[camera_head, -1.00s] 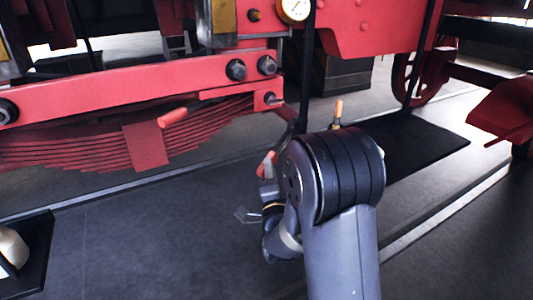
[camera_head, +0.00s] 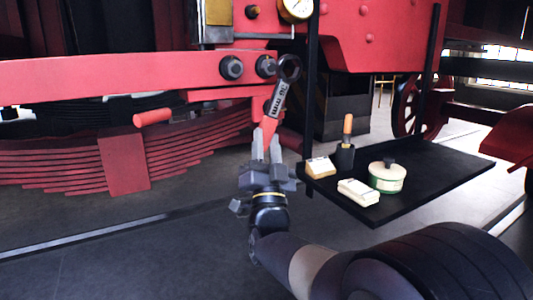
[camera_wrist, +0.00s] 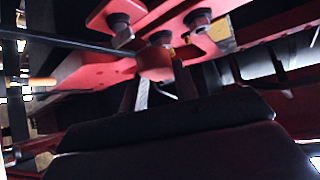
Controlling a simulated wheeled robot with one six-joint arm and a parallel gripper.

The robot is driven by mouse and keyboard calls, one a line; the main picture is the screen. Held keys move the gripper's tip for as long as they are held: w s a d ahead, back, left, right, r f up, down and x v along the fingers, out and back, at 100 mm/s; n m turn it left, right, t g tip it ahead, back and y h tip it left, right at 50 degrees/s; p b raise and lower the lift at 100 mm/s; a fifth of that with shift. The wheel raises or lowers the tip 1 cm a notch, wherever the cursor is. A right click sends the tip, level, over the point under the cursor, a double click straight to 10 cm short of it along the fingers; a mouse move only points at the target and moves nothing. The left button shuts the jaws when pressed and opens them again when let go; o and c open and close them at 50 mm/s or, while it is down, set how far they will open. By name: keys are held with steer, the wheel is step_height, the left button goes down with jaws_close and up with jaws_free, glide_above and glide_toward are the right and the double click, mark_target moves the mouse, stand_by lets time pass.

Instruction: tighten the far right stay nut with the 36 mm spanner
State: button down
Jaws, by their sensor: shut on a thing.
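My gripper (camera_head: 266,152) is shut on the red handle of the 36 mm spanner (camera_head: 278,98). The spanner stands nearly upright, leaning right, with its dark ring end at the top.
A black shelf (camera_head: 425,190) at right holds a round tin (camera_head: 387,176), pale blocks (camera_head: 358,192) and an orange-handled tool (camera_head: 347,130). A black upright (camera_head: 312,90) stands close right of the spanner.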

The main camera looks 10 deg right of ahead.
steer(key=w+p, duration=0.1)
steer(key=w, duration=0.1)
steer(key=w+a+p, duration=0.1)
steer(key=w, duration=0.1)
steer(key=shift+a+r+p, duration=0.1)
steer(key=shift+a+p, duration=0.05)
steer(key=shift+p, duration=0.15)
steer(key=shift+w+a+b, duration=0.2)
steer(key=shift+w+b, duration=0.2)
steer(key=shift+w, duration=0.1)
steer(key=shift+w+a, duration=0.25)
steer(key=shift+w, duration=0.45)
stand_by(0.5)
steer(key=shift+w+a+b, duration=0.1)
steer(key=shift+w+b, duration=0.25)
steer(key=shift+w+a, duration=0.1)
steer(key=shift+w, duration=0.2)
